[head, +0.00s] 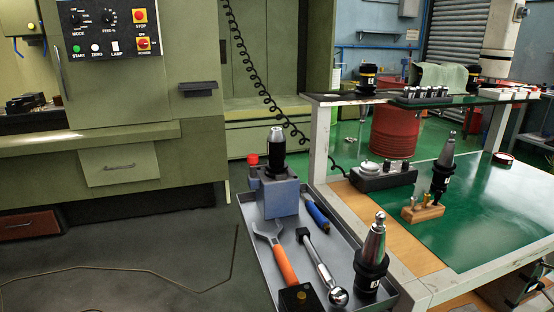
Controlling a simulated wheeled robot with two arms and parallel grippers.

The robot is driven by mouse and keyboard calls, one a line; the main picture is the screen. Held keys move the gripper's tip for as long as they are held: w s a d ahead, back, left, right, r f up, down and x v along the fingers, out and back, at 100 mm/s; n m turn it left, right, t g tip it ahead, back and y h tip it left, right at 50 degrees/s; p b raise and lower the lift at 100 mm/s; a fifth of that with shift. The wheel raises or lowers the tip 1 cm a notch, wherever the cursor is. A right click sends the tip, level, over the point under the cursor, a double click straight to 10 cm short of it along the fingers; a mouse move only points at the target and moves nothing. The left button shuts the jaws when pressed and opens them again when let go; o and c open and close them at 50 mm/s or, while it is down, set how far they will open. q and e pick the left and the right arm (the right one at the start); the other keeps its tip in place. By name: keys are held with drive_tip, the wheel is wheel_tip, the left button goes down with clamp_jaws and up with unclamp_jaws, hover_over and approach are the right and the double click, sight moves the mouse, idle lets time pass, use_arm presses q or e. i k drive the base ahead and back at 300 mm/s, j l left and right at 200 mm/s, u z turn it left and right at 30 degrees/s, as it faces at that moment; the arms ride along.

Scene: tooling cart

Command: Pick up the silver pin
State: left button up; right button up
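A small wooden block (424,215) stands on the green mat of the cart's lower surface, at the right. Short upright pins stand in it; one looks brass (427,201) and another beside it is darker or greyish (412,203). They are too small to tell clearly which is silver. A dark rack (424,101) on the upper shelf also holds several short silvery upright pieces. Neither of my grippers can be made out in the head view.
A tall tool holder (441,172) stands right behind the block. A black gauge block (384,178) lies to its left. The grey tray (238,217) holds a wrench, a ratchet and another tool holder (373,258). The upper shelf (340,98) overhangs the back. Green mat (500,215) right of the block is clear.

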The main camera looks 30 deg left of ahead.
sight(413, 202)
drive_tip(key=j+z, duration=0.1)
drive_tip(key=j, duration=0.5)
drive_tip(key=k+j+z, duration=0.1)
drive_tip(key=j, duration=0.45)
drive_tip(key=k+j, duration=0.1)
drive_tip(key=j, duration=0.5)
drive_tip(key=k+j+z, duration=0.15)
drive_tip(key=j, duration=0.45)
drive_tip(key=i, duration=0.05)
